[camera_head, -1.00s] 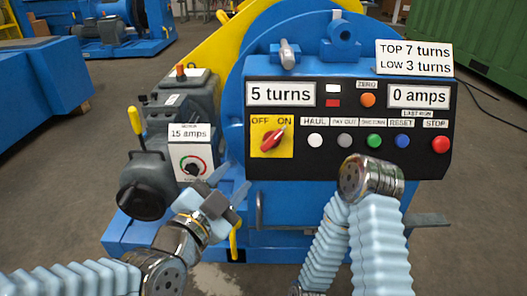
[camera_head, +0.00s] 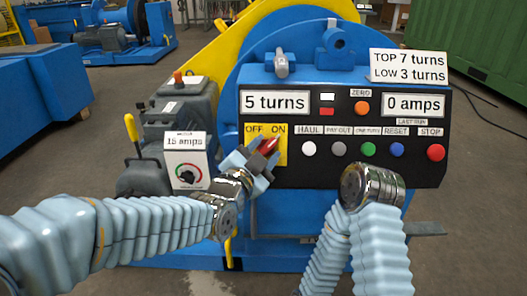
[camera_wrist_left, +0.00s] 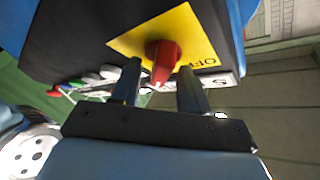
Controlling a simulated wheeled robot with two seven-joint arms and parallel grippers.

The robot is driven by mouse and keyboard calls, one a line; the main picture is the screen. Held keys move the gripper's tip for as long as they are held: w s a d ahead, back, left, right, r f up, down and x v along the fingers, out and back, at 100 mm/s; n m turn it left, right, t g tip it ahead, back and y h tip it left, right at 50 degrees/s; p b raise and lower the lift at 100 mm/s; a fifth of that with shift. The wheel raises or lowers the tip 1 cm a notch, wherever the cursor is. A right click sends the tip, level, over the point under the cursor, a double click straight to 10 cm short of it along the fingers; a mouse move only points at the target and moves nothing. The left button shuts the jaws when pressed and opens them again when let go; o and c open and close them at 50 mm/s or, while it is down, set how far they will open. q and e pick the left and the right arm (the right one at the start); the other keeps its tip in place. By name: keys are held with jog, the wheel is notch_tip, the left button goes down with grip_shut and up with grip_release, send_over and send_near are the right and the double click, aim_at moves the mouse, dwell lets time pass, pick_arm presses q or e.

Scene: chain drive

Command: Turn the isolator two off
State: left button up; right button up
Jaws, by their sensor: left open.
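The isolator is a red knob (camera_head: 269,145) on a yellow OFF/ON plate (camera_head: 281,156) at the left of the black control panel. Its pointer leans up and right, toward ON. No number can be read on it. My left gripper (camera_head: 262,161) is open in front of the plate and hides part of the knob. In the left wrist view the red knob (camera_wrist_left: 163,58) shows between the tips of the two dark fingers (camera_wrist_left: 160,72), with a gap on both sides. I cannot tell how deep it sits between them. My right wrist is low in front of the panel; its gripper fingers are hidden.
The panel carries a row of buttons, including a white HAUL button (camera_head: 309,149) and a red STOP button (camera_head: 435,152). Signs read "5 turns" (camera_head: 275,102) and "0 amps" (camera_head: 413,104). A grey motor box with a "15 amps" dial (camera_head: 186,177) stands left of the panel.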

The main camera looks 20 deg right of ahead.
pick_arm(q)
grip_shut()
